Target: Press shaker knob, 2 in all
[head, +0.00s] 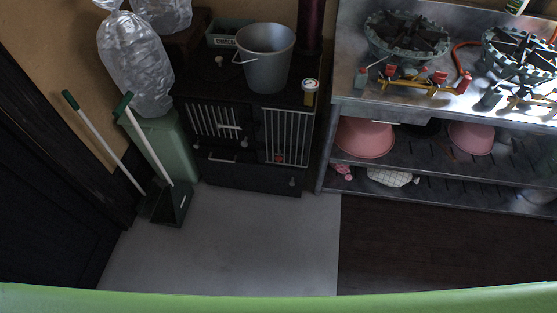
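A dark stove-like cabinet (250,172) stands against the back wall in the head view, with barred windows on its front. Small light knobs sit low on its front, one at the lower right (292,182) and one at the left edge (196,143). A pale handle (222,159) is on its lower left front. I cannot tell which of these is the shaker knob, or whether any is pressed. A small pale knob (219,61) also shows on top. Neither of my grippers is in view.
A grey bucket (265,70) and a small can (310,92) stand on the cabinet. A dustpan (168,203), a broom-like handle (105,143) and a green bin (170,145) stand left. A metal shelf unit (440,196) with burners is right. The pale floor (230,245) in front is clear.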

